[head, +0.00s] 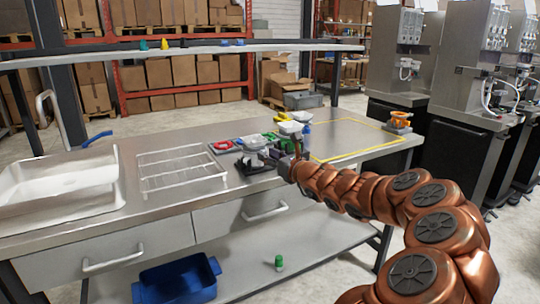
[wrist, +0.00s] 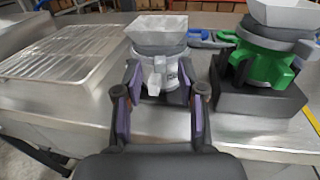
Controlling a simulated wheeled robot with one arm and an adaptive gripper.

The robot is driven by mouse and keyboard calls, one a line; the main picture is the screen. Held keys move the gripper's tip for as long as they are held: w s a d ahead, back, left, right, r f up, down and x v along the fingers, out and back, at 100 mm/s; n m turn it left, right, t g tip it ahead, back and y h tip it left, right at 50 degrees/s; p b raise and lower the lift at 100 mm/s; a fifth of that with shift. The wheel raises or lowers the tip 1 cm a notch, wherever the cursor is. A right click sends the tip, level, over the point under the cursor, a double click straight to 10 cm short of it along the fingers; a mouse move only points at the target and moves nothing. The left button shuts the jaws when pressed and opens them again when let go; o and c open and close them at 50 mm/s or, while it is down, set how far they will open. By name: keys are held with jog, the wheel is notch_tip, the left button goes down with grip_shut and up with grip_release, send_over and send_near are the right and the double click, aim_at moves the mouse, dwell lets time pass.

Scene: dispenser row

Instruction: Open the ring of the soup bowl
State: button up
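No part is plainly marked as the soup bowl. In the wrist view a pale square bowl (wrist: 157,28) sits in a grey collar on a white body (wrist: 152,66) with a short front lever or spout (wrist: 155,84). My gripper (wrist: 159,82) is open, its purple-padded fingers to either side of this white body's lower front; I cannot tell if they touch it. To the right, a second pale bowl (wrist: 284,14) sits on a grey collar and green body (wrist: 262,66). In the head view my gripper (head: 292,161) is over the bench's middle and hides part of these things.
The green body stands on a dark block (wrist: 255,100). A wire rack (head: 180,168) and a white sink (head: 60,185) lie left. Red (head: 222,147) and blue pieces lie behind.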

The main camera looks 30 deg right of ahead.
jog(key=shift+w, duration=0.4)
